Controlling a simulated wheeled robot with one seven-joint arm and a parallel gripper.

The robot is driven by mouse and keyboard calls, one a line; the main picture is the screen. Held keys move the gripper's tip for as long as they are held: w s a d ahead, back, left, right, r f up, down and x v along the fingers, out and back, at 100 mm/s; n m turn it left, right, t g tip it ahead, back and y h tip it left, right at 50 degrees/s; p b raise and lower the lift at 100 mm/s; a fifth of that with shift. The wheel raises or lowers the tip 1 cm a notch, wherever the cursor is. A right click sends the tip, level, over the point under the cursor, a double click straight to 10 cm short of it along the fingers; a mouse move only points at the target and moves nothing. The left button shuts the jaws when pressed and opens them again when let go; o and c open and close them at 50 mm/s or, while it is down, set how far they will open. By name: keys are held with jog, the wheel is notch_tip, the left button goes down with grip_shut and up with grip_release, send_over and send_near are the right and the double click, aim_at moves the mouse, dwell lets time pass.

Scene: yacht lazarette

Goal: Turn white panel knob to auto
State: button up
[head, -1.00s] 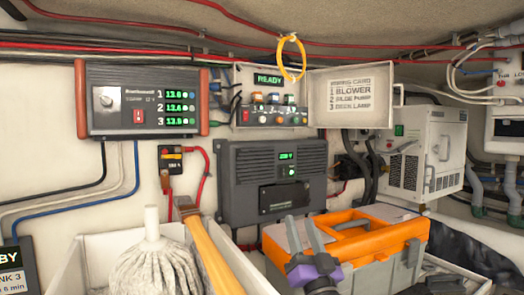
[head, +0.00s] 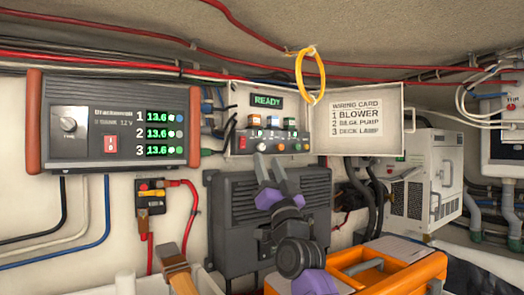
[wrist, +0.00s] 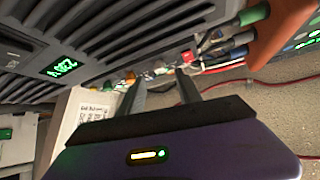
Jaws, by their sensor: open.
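The white panel (head: 232,98) is an open box on the wall with a green READY display (head: 267,100). Below the display is a row of small controls with orange, white and blue blocks and small knobs (head: 273,146); I cannot tell which way any knob points. Its lid (head: 360,144) is swung open to the right and bears a wiring card. My gripper (head: 268,160) is open and empty, its fingertips just below or in front of that row. In the wrist view the fingers (wrist: 158,90) point towards small coloured parts, and contact cannot be made out.
A dark charger (head: 110,115) with a knob and red switch hangs on the left. A dark grey ribbed unit (head: 232,225) sits below the panel, behind my arm. An orange toolbox (head: 405,270) stands low right. A yellow loop (head: 310,75) hangs by the panel's top right.

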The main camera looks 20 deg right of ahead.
aim_at(262, 148)
jog(key=shift+p+x, duration=0.55)
jog(key=shift+x, duration=1.75)
grip_shut()
